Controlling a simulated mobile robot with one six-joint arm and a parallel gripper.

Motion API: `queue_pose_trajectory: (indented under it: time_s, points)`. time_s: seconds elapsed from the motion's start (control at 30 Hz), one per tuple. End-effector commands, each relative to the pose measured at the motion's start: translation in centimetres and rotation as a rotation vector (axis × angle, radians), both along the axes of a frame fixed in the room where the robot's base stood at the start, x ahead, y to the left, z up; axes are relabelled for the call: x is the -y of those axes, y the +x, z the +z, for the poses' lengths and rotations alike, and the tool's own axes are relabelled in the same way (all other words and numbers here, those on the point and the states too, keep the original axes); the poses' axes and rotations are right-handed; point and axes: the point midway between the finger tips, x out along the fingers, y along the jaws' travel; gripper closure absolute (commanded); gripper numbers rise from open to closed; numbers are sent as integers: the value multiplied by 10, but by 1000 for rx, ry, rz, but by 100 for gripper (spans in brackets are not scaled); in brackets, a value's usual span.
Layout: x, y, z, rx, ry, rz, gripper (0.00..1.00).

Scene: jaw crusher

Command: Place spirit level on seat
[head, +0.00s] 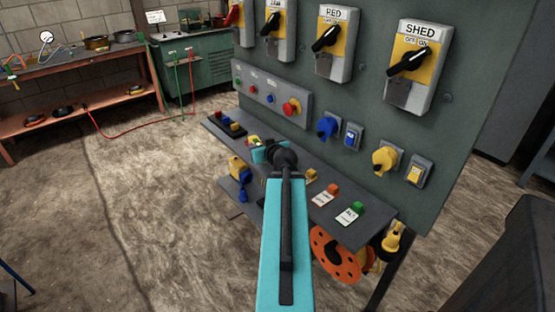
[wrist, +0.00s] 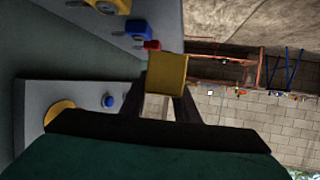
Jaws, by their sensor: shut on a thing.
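My gripper (wrist: 166,92) shows in the wrist view, with its two dark fingers closed on a yellow block-like thing (wrist: 166,72). The block is seen nearly end on, so I cannot tell for sure that it is the spirit level. In the head view my arm covers most of the gripper. A small yellow-green thing (head: 253,141) shows just beyond my wrist there, above the shelf under the switch panel. I cannot make out the seat in either view.
The grey panel (head: 372,100) carries rotary switches, sockets and a red stop button (head: 291,107). Its shelf (head: 378,222) holds coloured padlocks and tags. An orange reel (head: 335,257) hangs below.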

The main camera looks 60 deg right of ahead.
Motion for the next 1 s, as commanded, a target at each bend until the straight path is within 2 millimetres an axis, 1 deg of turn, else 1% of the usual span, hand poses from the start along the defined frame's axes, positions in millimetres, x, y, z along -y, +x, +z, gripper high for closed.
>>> queue_pose_trajectory:
  time_s: [0.03, 0.2, 0.3, 0.4, 0.5, 0.6, 1.0]
  points:
    - [11, -16, -4, 0, 2, -22, 98]
    - [39, -61, -13, -1, 1, -78, 98]
    - [51, -82, -17, 1, 1, -104, 98]
    - [59, -96, -19, 1, 1, -123, 98]
    - [63, -104, -21, 1, 1, -131, 98]
    - [64, -106, -21, 0, 1, -134, 98]
    - [67, -103, -21, 0, 1, -134, 98]
